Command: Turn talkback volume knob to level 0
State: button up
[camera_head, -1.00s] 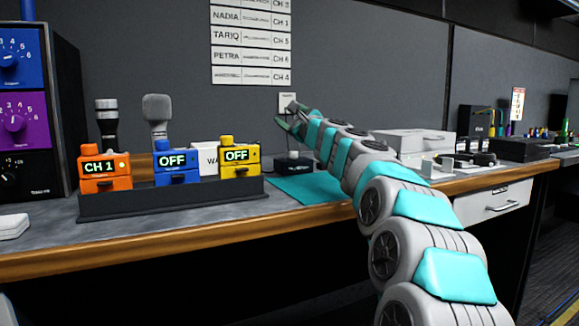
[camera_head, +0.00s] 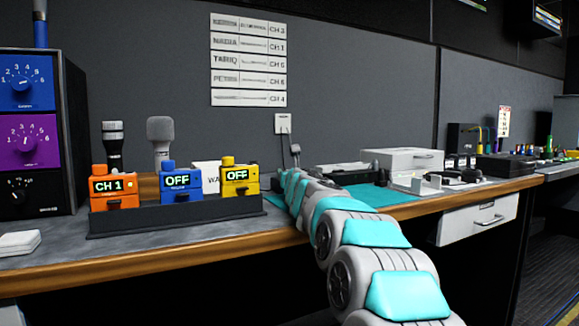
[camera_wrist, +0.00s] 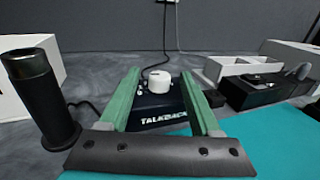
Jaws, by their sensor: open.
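The talkback box (camera_wrist: 158,103) is a small dark box with a white "TALKBACK" label in the wrist view. A white round volume knob (camera_wrist: 158,82) sits on its top. No level mark on the knob can be made out. My gripper (camera_wrist: 160,74) is open, its two green fingers on either side of the knob and box in the picture. I cannot tell whether they touch the knob. In the head view my gripper (camera_head: 288,182) is low over the desk by the teal mat, and the arm hides the box.
A black cylinder (camera_wrist: 38,95) stands left of my gripper, a dark device (camera_wrist: 262,92) and a white tray (camera_wrist: 240,68) right. The teal mat (camera_wrist: 268,145) is in front. Orange (camera_head: 113,187), blue (camera_head: 178,182) and yellow (camera_head: 240,178) packs stand in a black rack (camera_head: 180,219).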

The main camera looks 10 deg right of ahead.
jog(key=shift+w+d+r, duration=0.1)
jog(key=shift+w+r, duration=0.15)
jog(key=shift+w, duration=0.2)
jog(key=shift+w+f+p, duration=0.25)
jog(key=shift+w+p, duration=0.3)
jog(key=shift+w, duration=0.15)
grip_shut()
